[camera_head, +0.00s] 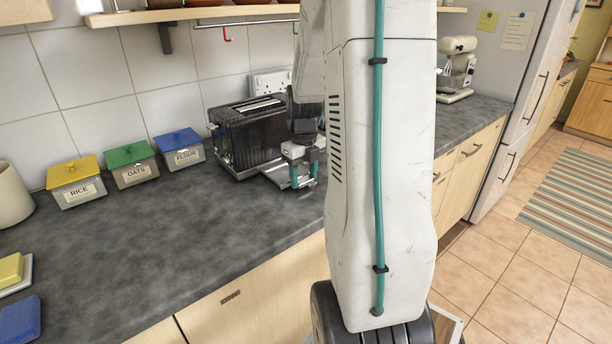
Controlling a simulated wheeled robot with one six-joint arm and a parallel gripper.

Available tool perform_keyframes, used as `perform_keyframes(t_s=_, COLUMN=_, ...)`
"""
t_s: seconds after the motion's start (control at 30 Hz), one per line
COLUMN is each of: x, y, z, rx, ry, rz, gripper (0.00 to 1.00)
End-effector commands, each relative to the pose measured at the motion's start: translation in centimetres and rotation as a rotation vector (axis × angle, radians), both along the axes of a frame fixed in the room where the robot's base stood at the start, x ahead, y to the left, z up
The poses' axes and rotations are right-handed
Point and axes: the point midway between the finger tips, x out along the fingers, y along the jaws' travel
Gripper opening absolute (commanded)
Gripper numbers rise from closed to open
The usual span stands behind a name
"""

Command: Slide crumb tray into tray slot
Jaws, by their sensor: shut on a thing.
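The crumb tray (276,175) is a thin, pale metal sheet low at the right end of the black toaster (247,134). My gripper (304,176), with teal fingers, is shut on the tray's right part, just above the counter. The tray's left part reaches close to the toaster's lower right side. I cannot tell whether its edge is inside the tray slot, as the slot itself is not visible. My white arm stands in front and hides the area right of the gripper.
Rice (76,187), oats (130,169) and flour (180,152) canisters stand left of the toaster along the tiled wall. A wall socket (270,84) is behind the toaster. The dark counter (190,235) is clear in front.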

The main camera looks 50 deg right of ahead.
Motion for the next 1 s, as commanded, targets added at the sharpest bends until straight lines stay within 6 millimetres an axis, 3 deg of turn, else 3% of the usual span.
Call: perform_keyframes(t_s=1.0, x=2.5, y=-0.6, z=0.0, rx=0.000, ry=0.000, rz=0.001, gripper=0.27)
